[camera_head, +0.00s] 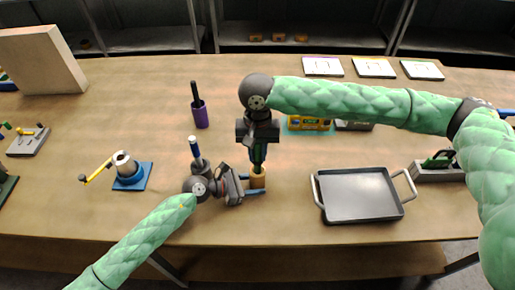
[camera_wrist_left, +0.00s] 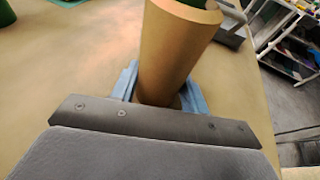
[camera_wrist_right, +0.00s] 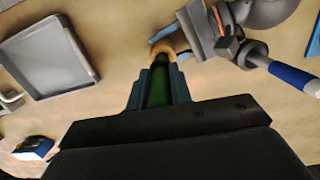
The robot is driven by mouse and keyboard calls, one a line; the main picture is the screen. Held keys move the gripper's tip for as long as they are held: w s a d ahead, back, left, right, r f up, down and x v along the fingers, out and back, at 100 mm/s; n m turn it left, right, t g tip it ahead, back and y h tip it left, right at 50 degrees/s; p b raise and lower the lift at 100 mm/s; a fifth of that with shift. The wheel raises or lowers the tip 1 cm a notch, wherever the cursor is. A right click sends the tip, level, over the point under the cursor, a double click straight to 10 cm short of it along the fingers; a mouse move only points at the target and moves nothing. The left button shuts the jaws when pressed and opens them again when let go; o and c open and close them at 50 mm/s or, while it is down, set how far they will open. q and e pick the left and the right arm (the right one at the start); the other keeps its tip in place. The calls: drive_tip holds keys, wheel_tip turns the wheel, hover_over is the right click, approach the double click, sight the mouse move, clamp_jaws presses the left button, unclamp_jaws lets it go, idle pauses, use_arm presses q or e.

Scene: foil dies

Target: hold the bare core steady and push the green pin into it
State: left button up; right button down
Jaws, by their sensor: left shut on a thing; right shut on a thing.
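The bare core (camera_head: 258,178) is a tan-orange cylinder standing upright on the table; it fills the middle of the left wrist view (camera_wrist_left: 175,55). My left gripper (camera_head: 250,184) is shut around its side from the left, low near the table. The green pin (camera_head: 258,155) points down above the core; it also shows in the right wrist view (camera_wrist_right: 158,88). My right gripper (camera_head: 258,150) is shut on the pin from above. The pin's lower end meets the core's top opening; how deep it sits cannot be told.
A grey tray (camera_head: 360,210) with handles lies to the right. A purple holder (camera_head: 200,114) stands behind left. A blue-handled tool (camera_head: 195,148) rises beside my left wrist. A crank on a blue base (camera_head: 132,176) stands further left. Yellow boxes (camera_head: 309,124) lie behind my right arm.

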drive_tip(key=shift+f, duration=0.7)
drive_tip(key=shift+f, duration=0.15)
drive_tip(key=c, duration=1.2)
unclamp_jaws()
drive_tip(key=shift+o, duration=0.2)
drive_tip(key=r, duration=0.4)
drive_tip(key=w+r, duration=0.1)
drive_tip(key=r, duration=0.7)
drive_tip(key=shift+w, duration=0.3)
drive_tip(key=shift+r, duration=0.1)
